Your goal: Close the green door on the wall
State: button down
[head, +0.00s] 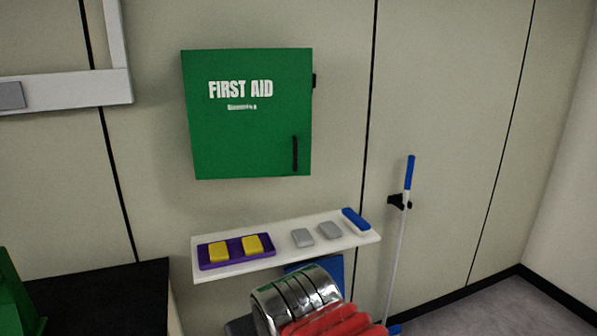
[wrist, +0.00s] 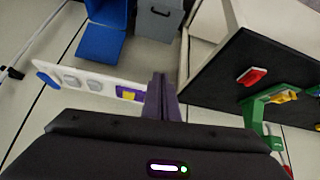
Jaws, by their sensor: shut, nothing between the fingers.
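The green door (head: 246,120) with "FIRST AID" lettering fronts a cabinet on the wall in the head view. It looks closed, with no gap or inside showing. Its black handle (head: 295,153) is upright near the lower right corner, and a small black part (head: 314,81) sticks out at the right edge. My gripper (wrist: 159,82) shows in the wrist view with its dark fingers together and empty. It is over the area by the shelf's purple-tray end, apart from the door, which is out of the wrist view.
A white shelf (head: 285,247) below the cabinet holds a purple tray (head: 235,261) with two yellow blocks, two grey pieces and a blue-and-white piece. A blue-handled pole (head: 409,172) hangs at right. A black-topped counter (head: 110,300) stands at lower left. The wall around the door is clear.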

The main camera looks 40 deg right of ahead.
jog(key=w+d+r+t+h, duration=0.1)
jog(key=w+d+r+t, duration=0.2)
jog(key=d, duration=0.4)
jog(key=w+d+r+m+t+h, duration=0.1)
jog(key=w+d+r+t, duration=0.2)
jog(key=w+d+r, duration=0.3)
jog(key=w+d+r+m+t+h, duration=0.1)
jog(key=w+d+r+t, duration=0.2)
jog(key=d+r, duration=0.3)
jog(key=w+d, duration=0.1)
jog(key=d, duration=0.3)
jog(key=shift+w+t+h, duration=0.4)
